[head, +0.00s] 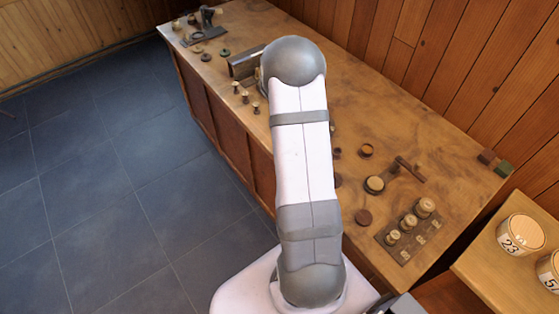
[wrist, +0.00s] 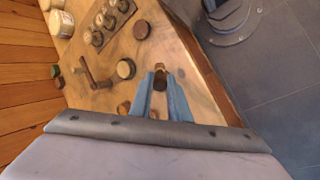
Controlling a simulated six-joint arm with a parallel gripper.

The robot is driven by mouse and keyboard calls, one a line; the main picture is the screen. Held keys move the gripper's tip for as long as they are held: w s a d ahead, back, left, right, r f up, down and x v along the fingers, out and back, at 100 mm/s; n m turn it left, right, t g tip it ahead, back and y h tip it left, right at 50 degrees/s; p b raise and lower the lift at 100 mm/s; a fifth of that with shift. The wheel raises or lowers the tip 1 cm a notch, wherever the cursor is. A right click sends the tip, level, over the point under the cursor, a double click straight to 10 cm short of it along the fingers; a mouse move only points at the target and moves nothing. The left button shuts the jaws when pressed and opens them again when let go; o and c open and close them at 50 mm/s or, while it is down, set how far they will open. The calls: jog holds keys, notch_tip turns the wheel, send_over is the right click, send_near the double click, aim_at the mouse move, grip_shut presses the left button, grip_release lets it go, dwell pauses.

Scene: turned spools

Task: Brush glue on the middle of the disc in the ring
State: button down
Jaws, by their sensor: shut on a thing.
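The ring with a pale disc in it (head: 375,184) lies on the bench; it also shows in the wrist view (wrist: 126,69), left of my fingers. My gripper (wrist: 161,88) is shut on a small dark-brown thing (wrist: 160,80), which looks like the brush, seen end-on and foreshortened. Its tip and bristles cannot be made out. The held thing is apart from the ring in the picture; its height over the bench is unclear. In the head view my arm hides the gripper. A small brown round cup (head: 366,150) stands behind the ring; its contents are unclear.
A dark handled bar (head: 408,168) lies right of the ring. A brown disc (head: 363,217) and a rack of spools (head: 400,240) are nearer. Numbered tubs (head: 521,236) stand at right. Several small spools (head: 245,98) and a metal tool (head: 207,22) are at the far left.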

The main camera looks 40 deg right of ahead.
jog(key=s+d+r+n, duration=0.2)
jog(key=d+r+n, duration=0.1)
jog(key=d, duration=0.4)
jog(key=s+d+r+n+p, duration=0.1)
jog(key=s+d+r+n, duration=0.2)
jog(key=d, duration=0.4)
jog(key=shift+s+d+r+n, duration=0.25)
jog(key=shift+r+n, duration=0.15)
jog(key=shift+n, duration=0.1)
jog(key=shift+f, duration=0.15)
notch_tip(320, 180, down, 5)
jog(key=b, duration=0.3)
jog(key=shift+b, duration=0.3)
jog(key=shift+r, duration=0.2)
jog(key=shift+s+r+p, duration=0.1)
jog(key=shift+r+p, duration=0.2)
jog(key=shift+p, duration=0.65)
